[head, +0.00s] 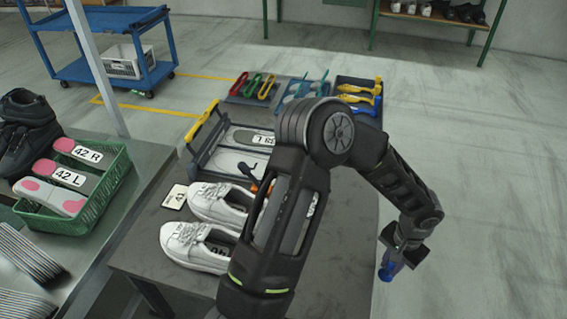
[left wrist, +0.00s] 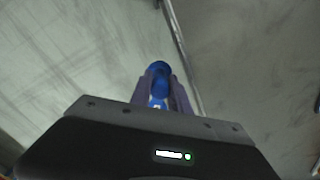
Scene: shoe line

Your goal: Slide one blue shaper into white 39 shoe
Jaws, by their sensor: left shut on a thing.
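My left gripper (head: 398,252) is shut on a blue shaper (head: 387,271), holding it past the table's right edge, over the floor. In the left wrist view the shaper (left wrist: 158,80) sits between the fingers (left wrist: 165,92). Two white shoes, a nearer one (head: 183,240) and a farther one (head: 210,203), stand side by side on the table, well left of the gripper. My arm hides part of them. A numbered tag shows inside the nearer shoe, but I cannot tell which shoe is 39. My right gripper is not in view.
A grey tray (head: 232,93) with red and green shapers, one with teal ones, and one with yellow ones (head: 362,92) stand at the table's back. An insole rack (head: 196,140), a small card (head: 174,197) and a green basket (head: 108,185) are left. The table's right front is clear.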

